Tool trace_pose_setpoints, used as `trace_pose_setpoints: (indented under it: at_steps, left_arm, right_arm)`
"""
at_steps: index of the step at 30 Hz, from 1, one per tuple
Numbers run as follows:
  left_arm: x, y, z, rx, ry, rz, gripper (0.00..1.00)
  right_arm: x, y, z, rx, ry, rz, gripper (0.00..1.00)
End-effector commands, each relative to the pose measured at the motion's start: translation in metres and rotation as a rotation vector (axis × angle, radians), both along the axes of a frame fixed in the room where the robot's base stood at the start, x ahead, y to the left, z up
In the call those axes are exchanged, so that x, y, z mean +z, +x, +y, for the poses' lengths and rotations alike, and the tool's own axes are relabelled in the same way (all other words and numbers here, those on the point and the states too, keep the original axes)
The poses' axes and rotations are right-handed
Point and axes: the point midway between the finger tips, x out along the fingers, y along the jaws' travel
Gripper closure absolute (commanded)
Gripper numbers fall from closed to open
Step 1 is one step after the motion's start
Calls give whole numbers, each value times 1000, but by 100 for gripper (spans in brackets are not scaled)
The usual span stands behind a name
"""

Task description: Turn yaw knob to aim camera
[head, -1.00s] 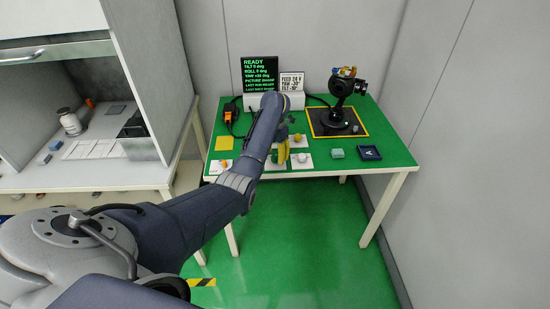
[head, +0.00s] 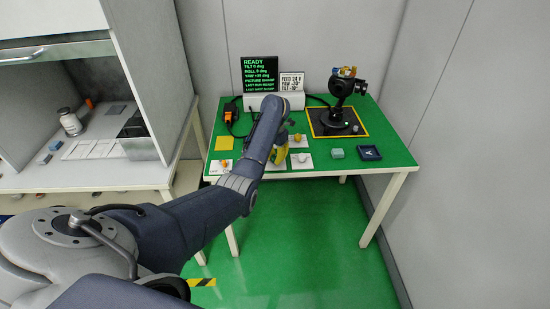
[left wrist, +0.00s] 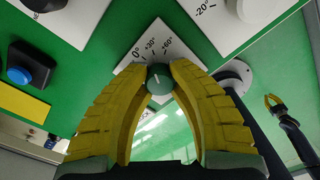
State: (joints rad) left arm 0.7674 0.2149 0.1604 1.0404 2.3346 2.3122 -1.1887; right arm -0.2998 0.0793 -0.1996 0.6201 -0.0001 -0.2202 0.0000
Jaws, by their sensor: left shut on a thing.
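In the left wrist view a dark green round knob (left wrist: 159,80) stands on a white plate (left wrist: 128,69) marked 0°, +30° and +60°. My left gripper (left wrist: 159,78) is shut on this knob, one yellow finger on each side. In the head view the left gripper (head: 281,153) is low over the front of the green table, and it and the arm hide the knob. The black gimbal camera (head: 342,90) stands on a yellow-edged dark pad (head: 318,128) at the back right. My right gripper (left wrist: 275,103) shows small in the left wrist view, fingers apart and empty.
A black screen (head: 260,75) with green text and a white sign (head: 291,81) stand at the back. Other plates with knobs (head: 301,157) are close to the gripper. An orange device (head: 230,113) lies left.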

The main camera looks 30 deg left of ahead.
Motion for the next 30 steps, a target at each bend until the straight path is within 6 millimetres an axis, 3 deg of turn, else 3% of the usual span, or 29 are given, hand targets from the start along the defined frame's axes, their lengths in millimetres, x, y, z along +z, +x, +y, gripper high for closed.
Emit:
trace_pose_setpoints:
  at_steps: [14, 30]
  left_arm:
    - [0, 0, -1, 54, -2, 0, 100]
    - [-1, 0, -2, 506, -5, 2, 100]
  right_arm:
    - [0, -1, 0, 0, 0, 1, 100]
    - [0, -1, -1, 1, -1, 1, 100]
